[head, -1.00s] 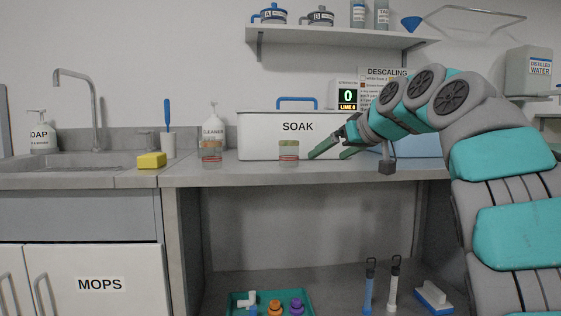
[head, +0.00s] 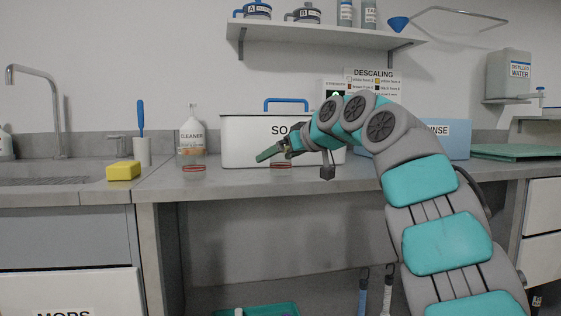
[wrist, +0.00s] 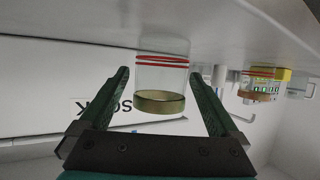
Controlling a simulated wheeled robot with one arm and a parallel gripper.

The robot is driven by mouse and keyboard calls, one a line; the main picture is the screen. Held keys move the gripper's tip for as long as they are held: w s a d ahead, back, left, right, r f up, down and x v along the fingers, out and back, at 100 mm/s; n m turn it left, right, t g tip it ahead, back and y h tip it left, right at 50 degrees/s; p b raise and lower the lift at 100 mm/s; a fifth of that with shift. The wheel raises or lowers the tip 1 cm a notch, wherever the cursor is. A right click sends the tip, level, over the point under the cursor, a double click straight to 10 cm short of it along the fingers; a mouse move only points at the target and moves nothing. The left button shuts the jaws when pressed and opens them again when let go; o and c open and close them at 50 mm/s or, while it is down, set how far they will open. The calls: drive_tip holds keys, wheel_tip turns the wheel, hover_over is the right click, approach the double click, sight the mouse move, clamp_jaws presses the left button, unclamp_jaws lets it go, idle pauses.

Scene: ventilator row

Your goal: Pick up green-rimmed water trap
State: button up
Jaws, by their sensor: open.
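A clear water trap with red bands and an olive-green rim (wrist: 160,101) is between the fingers of my gripper (wrist: 158,75) in the wrist view. That view is upside down. Small gaps show on both sides of the trap; how deep it lies between the fingers I cannot tell. In the head view my open gripper (head: 268,152) is over the counter in front of the SOAK bin, and the trap (head: 281,165) shows partly hidden behind it. A second trap, with a brownish-orange rim (head: 193,160), stands to the left; it also shows in the wrist view (wrist: 246,94).
The white SOAK bin (head: 240,150) stands close behind the trap. A cleaner bottle (head: 192,137) and a yellow sponge (head: 123,171) are further left by the sink (head: 40,178). A wall shelf (head: 310,36) hangs above. The counter front (head: 240,183) is clear.

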drive_tip(key=shift+p+x, duration=0.3)
drive_tip(key=shift+x, duration=0.85)
drive_tip(key=shift+c, duration=0.3)
drive_tip(key=c, duration=1.4)
